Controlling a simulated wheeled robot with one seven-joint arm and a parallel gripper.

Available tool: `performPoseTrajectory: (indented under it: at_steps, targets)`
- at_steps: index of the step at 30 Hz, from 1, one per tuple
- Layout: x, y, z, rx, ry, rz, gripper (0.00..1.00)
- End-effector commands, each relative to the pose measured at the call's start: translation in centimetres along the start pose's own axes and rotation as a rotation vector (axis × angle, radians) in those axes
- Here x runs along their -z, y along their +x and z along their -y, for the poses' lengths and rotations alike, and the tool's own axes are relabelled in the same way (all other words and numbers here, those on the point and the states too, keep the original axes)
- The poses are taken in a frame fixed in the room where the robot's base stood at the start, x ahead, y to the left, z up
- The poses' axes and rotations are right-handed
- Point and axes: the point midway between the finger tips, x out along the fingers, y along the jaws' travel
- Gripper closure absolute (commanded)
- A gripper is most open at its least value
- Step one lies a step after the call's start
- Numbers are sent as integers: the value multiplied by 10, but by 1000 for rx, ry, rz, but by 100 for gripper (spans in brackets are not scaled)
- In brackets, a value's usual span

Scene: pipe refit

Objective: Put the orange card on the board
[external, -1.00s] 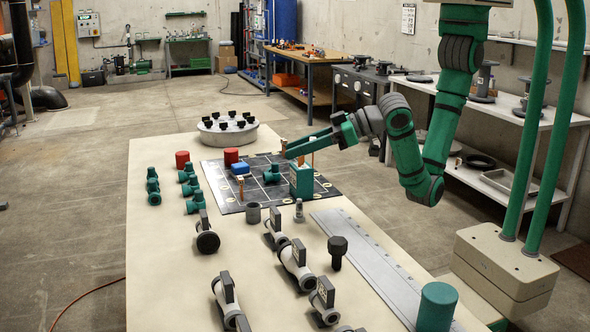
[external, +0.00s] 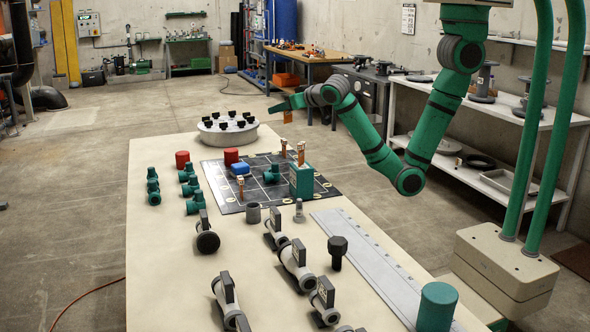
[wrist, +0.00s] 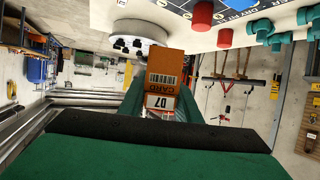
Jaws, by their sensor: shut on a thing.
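The orange card (wrist: 166,68) is in my gripper (external: 287,106). In the external view the orange card (external: 288,117) hangs below the fingertips, in the air above the far part of the table. The board (external: 232,204) is a dark panel with pale grid lines, lying flat on the table below the gripper. A corner of the board (wrist: 235,12) shows at the top of the wrist view. The card is apart from the board.
Grey valves (external: 297,262) and fittings fill the near table.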

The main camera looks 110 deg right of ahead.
Motion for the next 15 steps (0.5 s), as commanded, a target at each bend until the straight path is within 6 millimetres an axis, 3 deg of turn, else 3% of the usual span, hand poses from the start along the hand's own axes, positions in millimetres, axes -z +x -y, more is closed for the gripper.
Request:
performPoseTrajectory:
  at_steps: [6, 15]
  targets:
    - [4, 20, -37, -68, 25, 2, 91]
    - [-47, 39, -34, -63, 21, 4, 91]
